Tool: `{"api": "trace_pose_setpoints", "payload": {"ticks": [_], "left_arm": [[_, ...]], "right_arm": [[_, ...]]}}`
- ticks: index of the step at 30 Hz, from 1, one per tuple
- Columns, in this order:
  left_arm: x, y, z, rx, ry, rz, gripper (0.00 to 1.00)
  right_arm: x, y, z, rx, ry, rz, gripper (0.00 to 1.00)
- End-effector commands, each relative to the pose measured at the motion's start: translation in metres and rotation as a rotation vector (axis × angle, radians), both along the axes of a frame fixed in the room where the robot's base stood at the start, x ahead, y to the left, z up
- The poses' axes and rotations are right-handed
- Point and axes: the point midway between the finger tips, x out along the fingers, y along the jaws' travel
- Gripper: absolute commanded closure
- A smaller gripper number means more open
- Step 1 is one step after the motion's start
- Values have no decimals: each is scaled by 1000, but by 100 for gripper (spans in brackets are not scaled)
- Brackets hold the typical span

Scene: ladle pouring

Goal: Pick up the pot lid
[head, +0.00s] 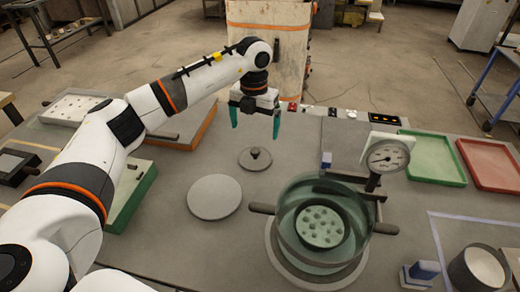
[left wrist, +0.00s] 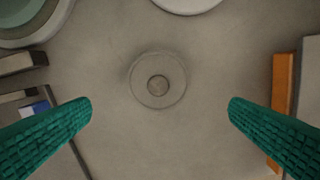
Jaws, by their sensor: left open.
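The pot lid is a small grey disc with a dark knob (head: 255,157), lying flat on the grey table. It also shows in the left wrist view (left wrist: 158,80), centred between my fingers and slightly ahead of them. My left gripper (head: 256,124) points down above the table with its green fingers spread wide and nothing between them. In the left wrist view, the gripper (left wrist: 160,110) is apart from the lid, one finger on each side. A translucent green pot (head: 345,250) with dark side handles stands right of the lid. My right gripper is not in view.
A flat grey disc (head: 215,197) lies near the lid. A pressure gauge (head: 388,156) stands behind the pot. Green (head: 434,158) and red (head: 489,165) trays are at the right, and an orange-edged tray (head: 190,136) is at the left.

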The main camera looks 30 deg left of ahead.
Motion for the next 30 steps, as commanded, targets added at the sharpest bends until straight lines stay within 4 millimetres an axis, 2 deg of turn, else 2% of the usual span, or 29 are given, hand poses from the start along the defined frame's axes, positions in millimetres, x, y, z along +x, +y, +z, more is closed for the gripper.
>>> {"api": "trace_pose_setpoints", "payload": {"ticks": [3, 6, 13, 21, 30], "left_arm": [[-1, 0, -22, 0, 4, 1, 0], [-1, 0, -36, 0, 3, 1, 0], [-3, -1, -53, 1, 3, 0, 0], [-7, -3, -91, 0, 2, 1, 0], [-7, -3, -98, 0, 0, 1, 0]], "right_arm": [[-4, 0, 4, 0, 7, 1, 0], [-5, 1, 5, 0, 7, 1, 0], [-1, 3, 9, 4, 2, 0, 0], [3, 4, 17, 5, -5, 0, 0], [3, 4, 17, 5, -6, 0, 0]]}}
